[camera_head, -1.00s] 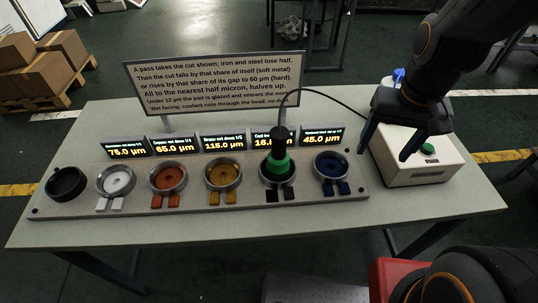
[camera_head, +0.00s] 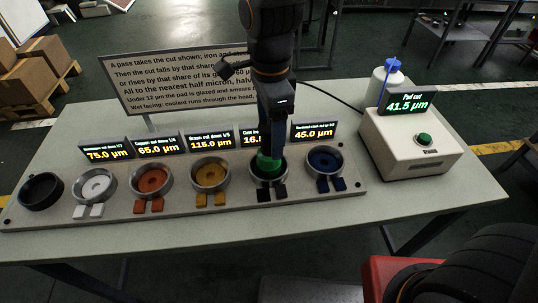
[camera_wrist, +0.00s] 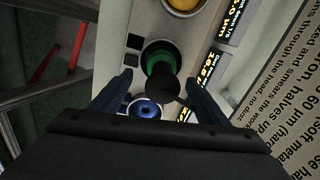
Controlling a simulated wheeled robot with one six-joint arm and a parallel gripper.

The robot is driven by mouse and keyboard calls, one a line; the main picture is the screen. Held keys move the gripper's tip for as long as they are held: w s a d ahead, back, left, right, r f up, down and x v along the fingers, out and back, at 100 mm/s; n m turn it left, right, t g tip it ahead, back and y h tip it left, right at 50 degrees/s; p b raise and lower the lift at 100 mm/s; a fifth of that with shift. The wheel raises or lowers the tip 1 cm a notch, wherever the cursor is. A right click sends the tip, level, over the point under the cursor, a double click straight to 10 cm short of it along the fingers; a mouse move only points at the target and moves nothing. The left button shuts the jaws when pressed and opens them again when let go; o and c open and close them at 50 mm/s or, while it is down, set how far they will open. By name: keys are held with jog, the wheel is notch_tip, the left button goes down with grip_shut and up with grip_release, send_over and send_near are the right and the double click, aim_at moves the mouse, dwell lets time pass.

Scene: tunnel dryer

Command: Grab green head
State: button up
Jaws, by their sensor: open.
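The green head (camera_head: 268,166) sits in the ring holder second from the right on the grey rack. Its black upper part is hidden by my arm in the head view. In the wrist view the green head (camera_wrist: 158,62) shows with its black handle (camera_wrist: 162,88) pointing towards the camera. My gripper (camera_head: 269,146) is directly over the head. In the wrist view its open fingers (camera_wrist: 157,79) lie on either side of the handle, with gaps visible. I cannot tell how far down the fingers reach.
Several more holders stand in the row, including a blue one (camera_head: 325,164) to the right and a yellow one (camera_head: 210,174) to the left. Small displays and a text sign (camera_head: 165,82) stand behind. A white box with a green button (camera_head: 424,140) stands right.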

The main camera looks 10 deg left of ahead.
aim_at(268, 152)
jog(key=shift+a+f+p, duration=0.15)
jog(key=shift+f+p, duration=0.2)
jog(key=shift+f, duration=1.45)
jog(key=shift+a+f+p, duration=0.1)
jog(key=shift+f+p, duration=0.2)
jog(key=shift+f, duration=1.45)
jog(key=shift+w, duration=0.1)
grip_shut()
